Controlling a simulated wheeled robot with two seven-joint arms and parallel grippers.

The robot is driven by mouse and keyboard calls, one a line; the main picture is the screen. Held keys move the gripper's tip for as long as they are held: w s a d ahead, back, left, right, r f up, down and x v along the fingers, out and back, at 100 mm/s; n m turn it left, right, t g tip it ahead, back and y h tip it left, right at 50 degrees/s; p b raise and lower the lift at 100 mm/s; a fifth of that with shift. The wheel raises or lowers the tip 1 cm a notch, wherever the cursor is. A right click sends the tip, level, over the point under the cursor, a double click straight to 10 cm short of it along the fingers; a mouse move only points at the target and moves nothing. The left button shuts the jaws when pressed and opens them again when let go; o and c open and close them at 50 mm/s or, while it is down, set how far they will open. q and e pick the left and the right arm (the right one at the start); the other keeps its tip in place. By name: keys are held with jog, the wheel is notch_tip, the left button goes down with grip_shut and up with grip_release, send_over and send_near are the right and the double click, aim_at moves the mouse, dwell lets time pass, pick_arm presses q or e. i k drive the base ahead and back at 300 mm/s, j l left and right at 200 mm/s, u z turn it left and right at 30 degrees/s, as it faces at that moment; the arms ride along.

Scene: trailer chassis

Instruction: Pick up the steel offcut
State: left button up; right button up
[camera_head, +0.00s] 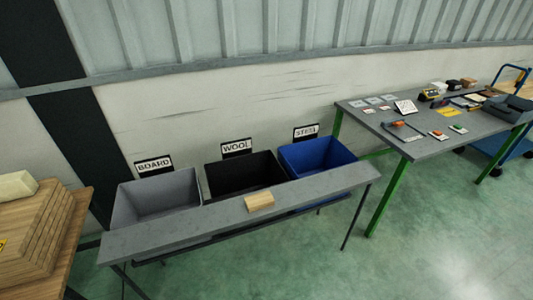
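I cannot make out a steel offcut for certain in the head view. A small tan, wood-coloured block (260,201) lies on the narrow grey bench top (150,236) in front of the bins. A blue bin (346,168) stands behind the bench's right part, under a sign reading STEEL (306,131). Neither of my grippers shows in this view.
A grey bin (128,205) marked BOARD and a black bin (216,178) marked WOOL stand left of the blue one. A stack of boards (30,235) is at the left. A green-legged table (432,147) with tools stands at the right. Green floor is clear at lower right.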

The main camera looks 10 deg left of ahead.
aim_at(520, 109)
jog(key=i+l+z, duration=0.3)
jog(key=i+l, duration=0.6)
jog(key=l, duration=0.5)
jog(key=i+l+z, duration=0.3)
jog(key=i+l, duration=0.75)
jog(key=l, duration=0.15)
jog(key=i+l+z, duration=0.3)
jog(key=i+l, duration=0.65)
jog(key=i, duration=0.2)
jog(key=i+l+u, duration=0.1)
jog(key=i+l, duration=0.9)
jog(key=l, duration=0.2)
jog(key=i+u, duration=0.05)
